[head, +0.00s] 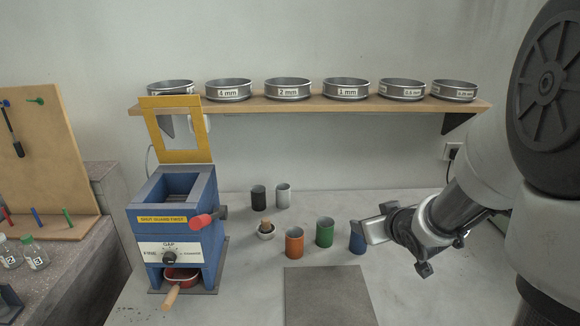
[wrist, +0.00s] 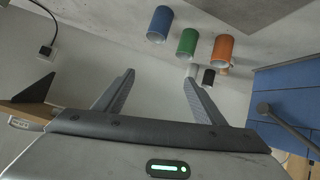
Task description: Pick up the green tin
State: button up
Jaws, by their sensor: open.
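The green tin (head: 325,232) stands upright on the bench between an orange tin (head: 295,242) and a blue tin (head: 357,238). In the wrist view the green tin (wrist: 188,42) shows beyond the fingers, with the blue tin (wrist: 159,25) to its left and the orange tin (wrist: 222,48) to its right. My gripper (head: 360,232) is beside the blue tin in the head view, partly in front of it and right of the green tin. In the wrist view its two fingers (wrist: 158,80) are spread apart with nothing between them.
A black tin (head: 258,198) and a pale tin (head: 283,195) stand behind. A blue machine (head: 172,220) stands at left. A grey mat (head: 328,295) lies in front. A shelf (head: 300,105) holds several sieves.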

notch_tip(320, 180, down, 11)
jog(key=w+a+n+t+y+b, duration=0.1)
jog(key=w+y+b, duration=0.1)
jog(key=y+b, duration=0.15)
jog(key=b, duration=0.3)
send_near(329, 232)
jog(key=shift+t+y, duration=0.3)
jog(key=shift+y, duration=0.15)
jog(key=x, duration=0.6)
jog(key=f+x, duration=0.1)
jog(key=x, duration=0.3)
jog(key=shift+d, duration=0.3)
jog(key=shift+c, duration=0.5)
jog(key=shift+r, duration=0.15)
jog(key=c, duration=1.2)
